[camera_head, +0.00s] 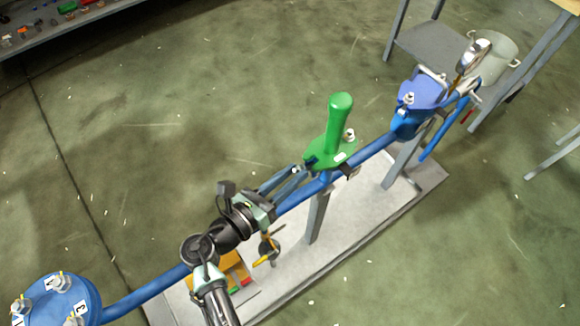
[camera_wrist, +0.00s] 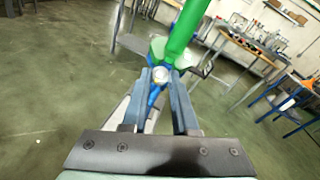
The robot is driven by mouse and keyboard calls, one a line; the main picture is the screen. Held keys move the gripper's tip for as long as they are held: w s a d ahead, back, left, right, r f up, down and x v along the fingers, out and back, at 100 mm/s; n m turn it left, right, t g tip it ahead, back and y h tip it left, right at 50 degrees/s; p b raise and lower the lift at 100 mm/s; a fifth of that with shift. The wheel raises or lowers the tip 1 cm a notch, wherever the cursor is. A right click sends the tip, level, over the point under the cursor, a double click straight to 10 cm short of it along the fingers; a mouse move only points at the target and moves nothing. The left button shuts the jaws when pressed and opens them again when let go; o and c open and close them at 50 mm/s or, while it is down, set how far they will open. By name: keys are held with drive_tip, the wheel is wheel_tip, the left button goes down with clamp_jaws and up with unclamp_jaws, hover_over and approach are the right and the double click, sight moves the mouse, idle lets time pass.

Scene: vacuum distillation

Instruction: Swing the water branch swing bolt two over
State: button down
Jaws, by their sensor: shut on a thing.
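A green lid (camera_head: 328,152) with a thick upright green handle (camera_head: 340,125) sits on the blue pipe line (camera_head: 372,150). One metal swing bolt (camera_head: 350,134) shows on its far right side. My gripper (camera_head: 307,168) reaches the lid's left edge from the lower left. In the wrist view, its two fingers are closed on a round-headed metal bolt (camera_wrist: 160,74), just below the green handle (camera_wrist: 187,30). That held bolt is hidden by the fingers in the head view. I cannot tell its tilt.
A blue body (camera_head: 415,100) with a bolt and a gauge (camera_head: 474,56) stands at upper right. A blue flange (camera_head: 60,300) with several tagged bolts is at lower left. The pipe runs above a pale base plate (camera_head: 300,262). A bench (camera_head: 60,35) stands at upper left; open floor lies between.

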drive_tip(key=r+p, duration=0.1)
drive_tip(key=p, duration=0.2)
drive_tip(key=shift+w+d+r+g+y, duration=0.1)
drive_tip(key=shift+w+d+g+y, duration=0.05)
drive_tip(key=shift+g+y, duration=0.25)
drive_tip(key=shift+p, duration=0.45)
drive_tip(key=shift+f, duration=0.2)
drive_tip(key=c, duration=0.9)
unclamp_jaws()
drive_tip(key=shift+c, duration=0.2)
drive_tip(key=p+v, duration=0.1)
drive_tip(key=v, duration=1.2)
drive_tip(key=shift+r+p, duration=0.3)
drive_tip(key=shift+p, duration=0.05)
